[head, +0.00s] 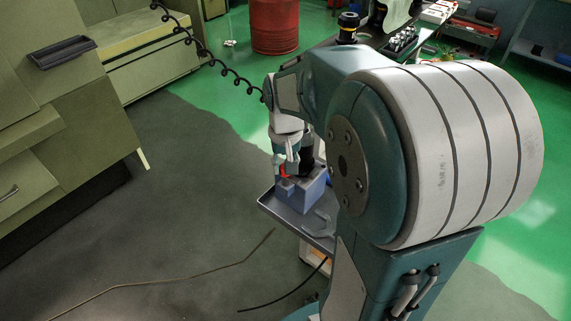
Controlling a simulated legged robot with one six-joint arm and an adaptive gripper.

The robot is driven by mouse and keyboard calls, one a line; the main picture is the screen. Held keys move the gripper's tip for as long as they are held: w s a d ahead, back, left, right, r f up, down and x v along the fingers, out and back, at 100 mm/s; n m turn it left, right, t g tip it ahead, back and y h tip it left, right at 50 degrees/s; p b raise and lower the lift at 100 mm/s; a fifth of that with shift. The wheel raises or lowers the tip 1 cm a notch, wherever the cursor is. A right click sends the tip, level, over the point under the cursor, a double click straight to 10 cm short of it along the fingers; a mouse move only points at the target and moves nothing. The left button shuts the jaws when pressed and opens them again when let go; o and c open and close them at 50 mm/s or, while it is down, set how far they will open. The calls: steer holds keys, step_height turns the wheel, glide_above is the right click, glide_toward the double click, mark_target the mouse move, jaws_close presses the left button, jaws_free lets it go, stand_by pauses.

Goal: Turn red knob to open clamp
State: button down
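A blue-grey clamp block (297,198) sits on a grey cart tray (273,206) near the middle of the head view. A small piece of the red knob (284,172) shows at the top left of the block. My gripper (288,167) points down right over the block, with its fingertips at the red knob. The fingers overlap the knob in this view, and I cannot tell whether they touch or grip it. My large arm links hide the right side of the block and much of the tray.
Olive cabinets (60,115) stand at the left. A red barrel (274,26) stands at the back. A black coiled cable (205,52) hangs behind my arm. A bench with small parts (402,40) is at the back right. Grey floor (190,215) left of the tray is mostly clear.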

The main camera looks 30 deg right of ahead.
steer(key=shift+s+f, duration=0.1)
steer(key=shift+c, duration=1.7)
jaws_free()
steer(key=shift+a, duration=0.1)
step_height(320, 180, up, 12)
